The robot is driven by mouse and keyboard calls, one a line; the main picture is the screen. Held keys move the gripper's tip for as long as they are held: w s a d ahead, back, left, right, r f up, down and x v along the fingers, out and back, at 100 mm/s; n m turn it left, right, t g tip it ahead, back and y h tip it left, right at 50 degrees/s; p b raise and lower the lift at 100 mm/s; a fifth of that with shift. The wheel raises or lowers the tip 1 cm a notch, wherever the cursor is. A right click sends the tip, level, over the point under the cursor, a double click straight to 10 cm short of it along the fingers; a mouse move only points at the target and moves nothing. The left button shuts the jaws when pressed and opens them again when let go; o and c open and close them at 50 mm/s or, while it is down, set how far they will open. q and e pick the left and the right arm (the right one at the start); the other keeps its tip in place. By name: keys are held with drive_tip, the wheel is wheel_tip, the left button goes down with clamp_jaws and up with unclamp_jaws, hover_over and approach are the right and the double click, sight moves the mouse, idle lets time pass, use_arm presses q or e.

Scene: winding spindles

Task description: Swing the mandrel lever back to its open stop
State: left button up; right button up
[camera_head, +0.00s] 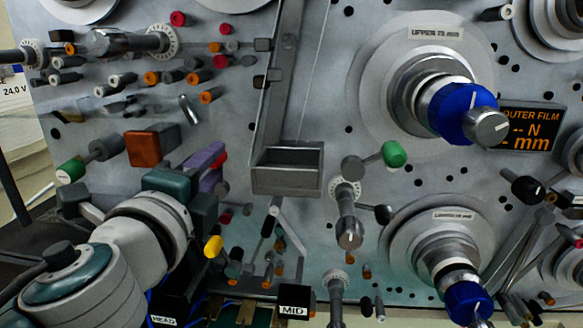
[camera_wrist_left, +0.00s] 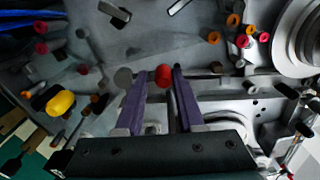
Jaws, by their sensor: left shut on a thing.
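My left arm comes in from the lower left of the head view. Its purple-fingered gripper (camera_head: 207,163) is at the panel, left of the grey open box. The gripper is shut on a red knob (camera_head: 220,160). In the left wrist view the red knob (camera_wrist_left: 163,75) sits between the purple fingertips (camera_wrist_left: 160,80). The lever arm behind the knob is mostly hidden, and I cannot tell its angle or its stop. The upper spindle (camera_head: 425,92) carries a blue knob (camera_head: 462,113); the lower spindle (camera_head: 447,262) carries another (camera_head: 468,303). My right gripper is not in view.
The grey box (camera_head: 287,170) juts out just right of my left gripper. A green-knobbed lever (camera_head: 394,153) is further right. A yellow knob (camera_head: 213,247) stands below my gripper, and a brown block (camera_head: 150,147) is to its left. Small pegs crowd the upper left.

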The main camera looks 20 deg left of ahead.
use_arm(q)
drive_tip(key=shift+w+a+f, duration=0.15)
drive_tip(key=shift+w+a, duration=0.05)
drive_tip(key=shift+w+d+f+m, duration=0.15)
drive_tip(key=shift+d+m, duration=0.35)
drive_tip(key=shift+m, duration=0.7)
drive_tip(key=shift+w+d+f+m+p, duration=0.1)
drive_tip(key=shift+d+m+p, duration=0.15)
drive_tip(key=shift+m, duration=0.35)
drive_tip(key=shift+d+f+m+p, duration=0.1)
drive_tip(key=shift+d+m+p, duration=0.1)
drive_tip(key=shift+m, duration=0.4)
drive_tip(key=shift+w+d+f+m, duration=0.1)
drive_tip(key=shift+d+f+m, duration=0.1)
drive_tip(key=shift+m, duration=0.35)
drive_tip(key=shift+d+f+m, duration=0.1)
drive_tip(key=shift+d+m, duration=0.1)
drive_tip(key=shift+m, duration=0.35)
